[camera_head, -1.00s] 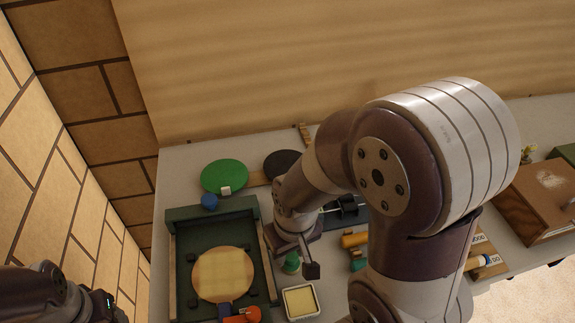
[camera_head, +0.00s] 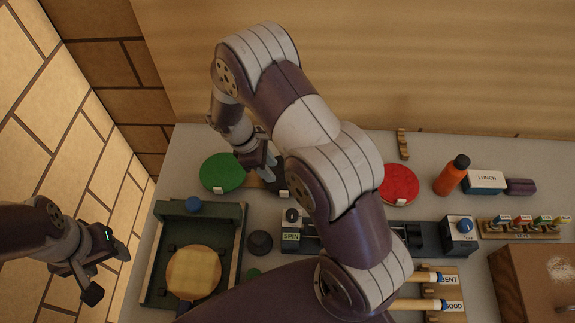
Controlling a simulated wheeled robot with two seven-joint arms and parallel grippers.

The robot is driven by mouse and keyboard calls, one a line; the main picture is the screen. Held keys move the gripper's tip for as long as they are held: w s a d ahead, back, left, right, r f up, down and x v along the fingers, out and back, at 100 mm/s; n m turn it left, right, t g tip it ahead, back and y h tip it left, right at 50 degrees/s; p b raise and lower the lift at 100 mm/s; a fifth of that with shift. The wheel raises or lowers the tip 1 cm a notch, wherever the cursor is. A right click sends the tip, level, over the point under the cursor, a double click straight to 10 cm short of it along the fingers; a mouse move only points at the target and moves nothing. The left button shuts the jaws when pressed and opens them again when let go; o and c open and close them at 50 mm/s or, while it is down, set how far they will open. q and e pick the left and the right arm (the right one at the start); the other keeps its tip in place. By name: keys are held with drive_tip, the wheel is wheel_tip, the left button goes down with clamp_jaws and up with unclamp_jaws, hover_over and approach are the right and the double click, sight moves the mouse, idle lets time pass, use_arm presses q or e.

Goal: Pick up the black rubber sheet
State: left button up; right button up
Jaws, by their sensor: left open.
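The black rubber sheet (camera_head: 283,181) lies at the back of the table, right of the green round sheet. Only a small dark part of it shows, because my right gripper and forearm cover most of it. My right gripper (camera_head: 271,177) points down over the sheet's left side. I cannot tell whether its fingers touch the sheet or how far apart they are. My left gripper (camera_head: 108,272) is open and empty, left of the dark green frame and away from the sheet.
A green round sheet (camera_head: 222,173) and a red one (camera_head: 399,184) lie either side. An orange bottle (camera_head: 451,176) and a lunch box (camera_head: 484,182) stand back right. Walls rise behind and left.

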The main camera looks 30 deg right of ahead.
sight(284, 192)
drive_tip(key=p+x, duration=0.1)
drive_tip(key=x, duration=0.2)
drive_tip(key=p+x, duration=0.1)
drive_tip(key=x, duration=0.2)
drive_tip(key=p+x, duration=0.2)
drive_tip(key=x, duration=0.1)
drive_tip(key=shift+s+a+f, duration=0.2)
drive_tip(key=shift+s+f, duration=0.2)
drive_tip(key=shift+a+f, duration=0.15)
drive_tip(key=shift+f, duration=0.05)
use_arm(q)
drive_tip(key=r, duration=0.4)
drive_tip(key=shift+a+r, duration=0.2)
drive_tip(key=shift+a, duration=0.15)
use_arm(e)
clamp_jaws()
